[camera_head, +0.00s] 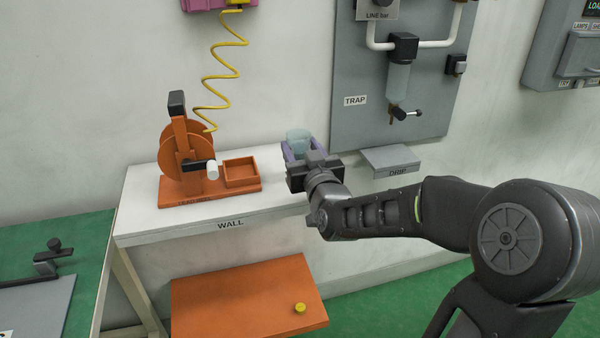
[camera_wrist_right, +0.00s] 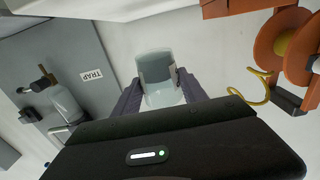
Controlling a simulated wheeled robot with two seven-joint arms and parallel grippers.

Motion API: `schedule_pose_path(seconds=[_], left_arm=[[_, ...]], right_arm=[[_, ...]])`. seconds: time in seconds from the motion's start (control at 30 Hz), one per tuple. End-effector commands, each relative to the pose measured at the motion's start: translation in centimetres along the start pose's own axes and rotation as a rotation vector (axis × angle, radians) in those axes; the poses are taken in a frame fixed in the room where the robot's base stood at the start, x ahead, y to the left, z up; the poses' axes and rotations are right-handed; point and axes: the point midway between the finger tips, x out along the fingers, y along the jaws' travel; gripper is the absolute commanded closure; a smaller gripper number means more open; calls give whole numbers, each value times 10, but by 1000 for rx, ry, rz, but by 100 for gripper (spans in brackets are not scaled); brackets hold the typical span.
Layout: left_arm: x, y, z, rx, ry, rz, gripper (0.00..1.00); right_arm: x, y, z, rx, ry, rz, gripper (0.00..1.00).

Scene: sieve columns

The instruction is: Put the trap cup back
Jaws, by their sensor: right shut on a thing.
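My right gripper (camera_head: 298,150) is shut on a translucent bluish trap cup (camera_head: 297,135), held near the wall at the right end of the white shelf. The cup also shows in the right wrist view (camera_wrist_right: 157,75), between the two purple-grey fingers. The trap (camera_head: 403,47) hangs on the grey panel to the right, with a black head, a clear body (camera_head: 397,82) and a black valve handle (camera_head: 407,113) below. Its clear body also shows at left in the right wrist view (camera_wrist_right: 66,104). My left gripper is not in view.
A grey DRIP ledge (camera_head: 391,161) juts out below the panel. An orange reel (camera_head: 180,155) with a small tray (camera_head: 240,172) stands on the white shelf (camera_head: 150,222). A yellow coiled hose (camera_head: 221,75) hangs above it. An orange board (camera_head: 240,295) sits lower down.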

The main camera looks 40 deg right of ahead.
Motion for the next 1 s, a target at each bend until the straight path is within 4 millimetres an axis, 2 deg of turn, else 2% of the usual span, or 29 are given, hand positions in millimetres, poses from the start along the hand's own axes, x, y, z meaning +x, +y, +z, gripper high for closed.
schedule_pose_path(seconds=[0.03, 0.1, 0.47, 0.73, 1.0], left_arm=[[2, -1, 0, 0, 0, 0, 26], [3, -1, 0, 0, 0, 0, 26], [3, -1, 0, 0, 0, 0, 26], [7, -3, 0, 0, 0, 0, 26], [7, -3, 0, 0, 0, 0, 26]], right_arm=[[0, 0, 11, 1, -3, 0, 88], [0, 0, 17, 1, -2, 0, 88], [0, 0, 21, 0, 0, 0, 88], [0, 0, 54, 1, -1, 0, 88], [0, 0, 55, 1, 1, 0, 88]])
